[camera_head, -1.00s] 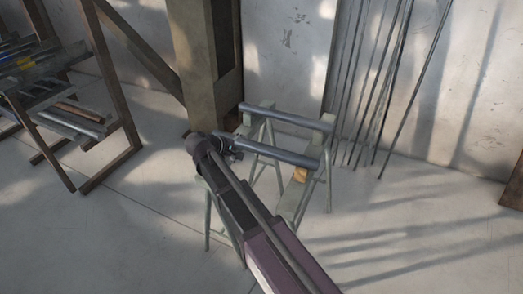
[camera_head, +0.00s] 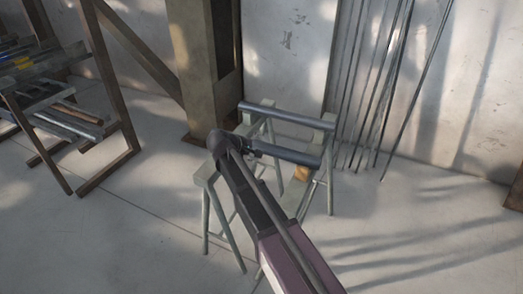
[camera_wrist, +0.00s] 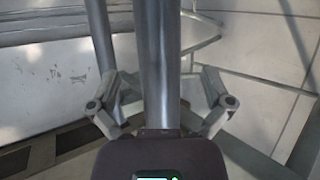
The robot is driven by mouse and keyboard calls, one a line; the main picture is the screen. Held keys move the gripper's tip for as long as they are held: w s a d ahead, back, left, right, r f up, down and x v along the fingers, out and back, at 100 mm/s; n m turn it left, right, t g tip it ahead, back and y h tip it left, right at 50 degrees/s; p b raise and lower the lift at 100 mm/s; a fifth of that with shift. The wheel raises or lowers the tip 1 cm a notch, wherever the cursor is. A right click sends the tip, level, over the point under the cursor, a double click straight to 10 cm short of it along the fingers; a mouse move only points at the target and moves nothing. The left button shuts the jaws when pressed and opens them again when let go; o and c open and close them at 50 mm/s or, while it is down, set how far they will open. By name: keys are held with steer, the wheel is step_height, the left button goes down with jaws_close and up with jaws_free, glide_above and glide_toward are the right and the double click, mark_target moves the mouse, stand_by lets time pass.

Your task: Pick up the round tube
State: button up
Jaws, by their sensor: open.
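A grey round tube (camera_head: 292,156) lies across two sawhorses in the head view. Its left end is hidden behind my arm. Another grey tube (camera_head: 287,116) lies parallel behind it. My gripper (camera_head: 256,150) is at the left part of the front tube, small and partly hidden in the head view. In the wrist view, my gripper (camera_wrist: 162,85) is open, with one finger on each side of a round grey tube (camera_wrist: 160,55). Gaps show between the fingers and this tube. Its near end is hidden behind the gripper body.
The sawhorses (camera_head: 204,175) have pale green legs. A thick post (camera_head: 203,75) stands behind, left of the tubes. Thin rods (camera_head: 415,80) lean on the wall at right. A rack (camera_head: 112,85) with stock stands at left. The floor at right is clear.

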mark_target(267, 144)
stand_by(0.3)
steer(key=shift+b+x, duration=1.2)
steer(key=shift+x, duration=0.85)
steer(key=shift+w+d+f, duration=0.25)
steer(key=shift+w+f, duration=0.05)
steer(key=shift+w, duration=0.2)
steer(key=shift+r, duration=0.1)
steer(key=c, duration=1.3)
steer(key=shift+r, duration=0.1)
steer(key=shift+r+p, duration=1.75)
steer(key=shift+r, duration=0.05)
steer(key=s+d, duration=0.1)
steer(key=s, duration=0.4)
steer(key=s+d, duration=0.2)
steer(key=s, duration=0.3)
steer(key=s+d+r+p, duration=0.1)
steer(key=s+d, duration=0.1)
steer(key=s, duration=0.3)
steer(key=shift+d, duration=0.15)
